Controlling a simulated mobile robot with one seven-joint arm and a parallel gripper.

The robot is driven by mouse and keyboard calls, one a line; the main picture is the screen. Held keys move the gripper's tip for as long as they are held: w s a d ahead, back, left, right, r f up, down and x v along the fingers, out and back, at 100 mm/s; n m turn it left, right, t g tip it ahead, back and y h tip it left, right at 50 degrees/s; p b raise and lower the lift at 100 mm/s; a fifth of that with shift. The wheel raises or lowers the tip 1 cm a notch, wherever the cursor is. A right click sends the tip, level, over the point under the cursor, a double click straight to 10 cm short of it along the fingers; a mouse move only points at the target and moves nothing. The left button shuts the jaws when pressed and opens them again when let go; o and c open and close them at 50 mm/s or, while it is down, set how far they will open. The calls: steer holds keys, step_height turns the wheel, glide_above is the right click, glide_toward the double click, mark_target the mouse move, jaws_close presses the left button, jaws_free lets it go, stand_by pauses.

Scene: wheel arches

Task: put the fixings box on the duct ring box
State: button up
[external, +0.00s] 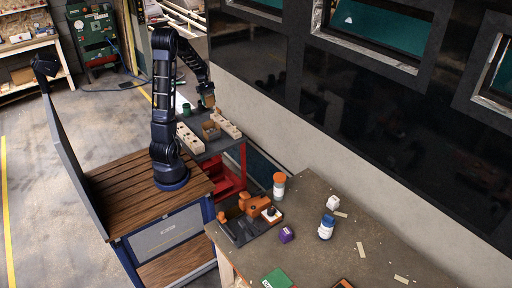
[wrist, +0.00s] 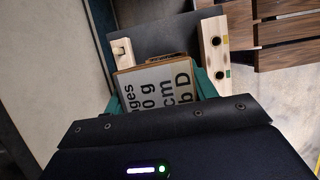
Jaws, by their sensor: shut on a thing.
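My gripper (external: 207,88) hangs over the grey top of the red trolley. Its teal fingers (wrist: 160,92) are shut on a small box (wrist: 158,88) with brown edges and a pale label in black print. Only parts of words show on the label; I take this to be the fixings box. In the external view the held box (external: 208,100) is small and partly hidden by the gripper. Below it a brown cardboard box (external: 210,131), likely the duct ring box, stands on the trolley top. The held box appears above it and apart from it. In the wrist view that lower box is mostly hidden.
Two pale wooden rails with dark holes (external: 189,138) (external: 225,125) flank the brown box. A green cup (external: 186,110) stands at the trolley's back. A workbench (external: 375,255) holds an orange tool, bottles and small boxes. A wall rises right of the trolley.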

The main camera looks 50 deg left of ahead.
step_height(320, 180, down, 19)
steer(key=shift+r, duration=0.15)
stand_by(0.5)
steer(key=o, duration=1.3)
